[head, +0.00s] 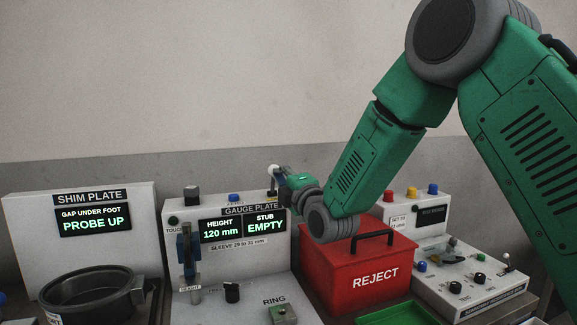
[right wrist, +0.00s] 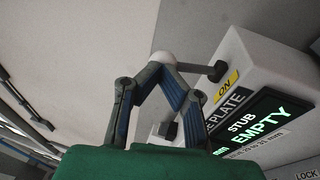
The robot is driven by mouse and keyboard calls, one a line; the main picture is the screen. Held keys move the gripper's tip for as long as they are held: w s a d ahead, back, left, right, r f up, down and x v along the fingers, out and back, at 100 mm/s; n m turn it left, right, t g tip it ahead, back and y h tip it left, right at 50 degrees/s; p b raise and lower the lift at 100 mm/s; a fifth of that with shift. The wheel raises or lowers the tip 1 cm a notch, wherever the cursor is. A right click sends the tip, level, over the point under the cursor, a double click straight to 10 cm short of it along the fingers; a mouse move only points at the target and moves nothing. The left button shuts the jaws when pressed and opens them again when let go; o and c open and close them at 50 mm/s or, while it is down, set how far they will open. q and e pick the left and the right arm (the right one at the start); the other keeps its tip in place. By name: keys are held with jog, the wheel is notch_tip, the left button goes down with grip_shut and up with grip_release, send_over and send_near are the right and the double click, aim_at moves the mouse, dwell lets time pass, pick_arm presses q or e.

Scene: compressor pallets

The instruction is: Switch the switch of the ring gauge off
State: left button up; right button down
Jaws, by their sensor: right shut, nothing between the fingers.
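The white gauge plate box (head: 240,255) stands in the middle of the head view, its displays reading 120 mm and EMPTY. A switch lever with a white ball tip (head: 273,169) rises at the box's top right corner. In the right wrist view its ball (right wrist: 163,59) and dark stem (right wrist: 198,68) stick out from the box beside a yellow ON label (right wrist: 227,86). My right gripper (head: 280,176) is shut and empty, its fingertips (right wrist: 163,72) right at the ball; I cannot tell whether they touch. A RING label (head: 275,300) sits on the box's lower front. My left gripper is out of view.
A red REJECT box (head: 365,280) with a black handle stands right of the gauge plate, under my right arm. A shim plate box (head: 95,255) and a dark round pan (head: 90,285) stand at the left. A control panel (head: 470,285) stands at the right.

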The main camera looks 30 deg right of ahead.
jog(key=w+g+p, duration=0.1)
jog(key=g+p, duration=0.1)
jog(key=p, duration=0.3)
jog(key=w+d+r+g+p, duration=0.1)
jog(key=w+g+p, duration=0.1)
jog(key=p, duration=0.3)
jog(key=w+r+m+g+p, duration=0.1)
jog(key=w+g+p, duration=0.1)
jog(key=p, duration=0.3)
jog(key=shift+d+g+y, duration=0.4)
jog(key=shift+g, duration=0.2)
jog(key=shift+w+a+g, duration=0.1)
jog(key=shift+w+g, duration=0.1)
jog(key=shift+g, duration=0.1)
jog(key=shift+w+a+f+p, duration=0.1)
jog(key=shift+w+a+p, duration=0.1)
jog(key=shift+w+p, duration=0.3)
jog(key=shift+s, duration=0.15)
jog(key=shift+d, duration=0.25)
jog(key=shift+p, duration=0.3)
